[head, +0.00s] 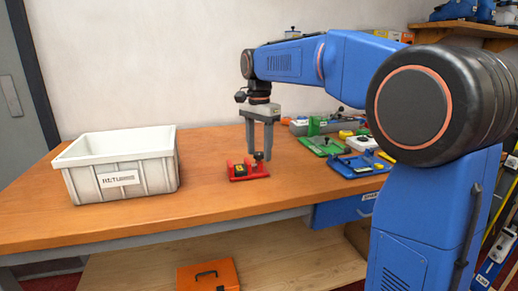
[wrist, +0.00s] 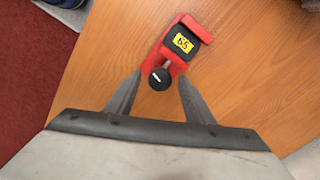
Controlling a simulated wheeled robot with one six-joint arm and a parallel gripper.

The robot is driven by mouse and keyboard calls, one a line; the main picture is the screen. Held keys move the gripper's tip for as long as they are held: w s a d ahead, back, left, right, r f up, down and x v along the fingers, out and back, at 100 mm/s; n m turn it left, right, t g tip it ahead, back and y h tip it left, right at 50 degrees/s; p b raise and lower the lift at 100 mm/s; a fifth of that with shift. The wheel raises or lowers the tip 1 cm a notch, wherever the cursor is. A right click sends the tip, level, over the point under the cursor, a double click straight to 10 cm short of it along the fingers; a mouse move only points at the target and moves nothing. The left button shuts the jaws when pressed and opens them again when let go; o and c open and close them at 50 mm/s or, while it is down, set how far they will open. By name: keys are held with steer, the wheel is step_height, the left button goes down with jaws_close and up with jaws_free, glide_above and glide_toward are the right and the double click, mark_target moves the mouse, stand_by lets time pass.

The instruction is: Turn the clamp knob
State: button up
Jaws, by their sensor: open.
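The red clamp (head: 250,174) stands on the wooden bench, left of the middle in the head view. It also shows in the wrist view (wrist: 150,62), holding a black block with a yellow label reading 65 (wrist: 182,43). The clamp knob (wrist: 160,79) is black and round with a white mark, at the near end of a short metal screw. My gripper (head: 259,157) is open and points down at the clamp. In the wrist view its two fingers (wrist: 158,84) stand on either side of the knob, with gaps visible on both sides.
A white bin (head: 122,185) with a label stands on the bench (head: 215,220) to the left. Green and blue fixtures (head: 357,165) and small parts crowd the bench to the right. An orange case (head: 208,278) lies on the lower shelf. The bench front by the clamp is clear.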

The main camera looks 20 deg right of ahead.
steer(key=c, duration=1)
steer(key=shift+c, duration=0.2)
steer(key=shift+n, duration=0.3)
steer(key=n, duration=0.3)
steer(key=shift+n, duration=0.4)
steer(key=n, duration=0.3)
steer(key=shift+n, duration=0.3)
steer(key=n, duration=1.3)
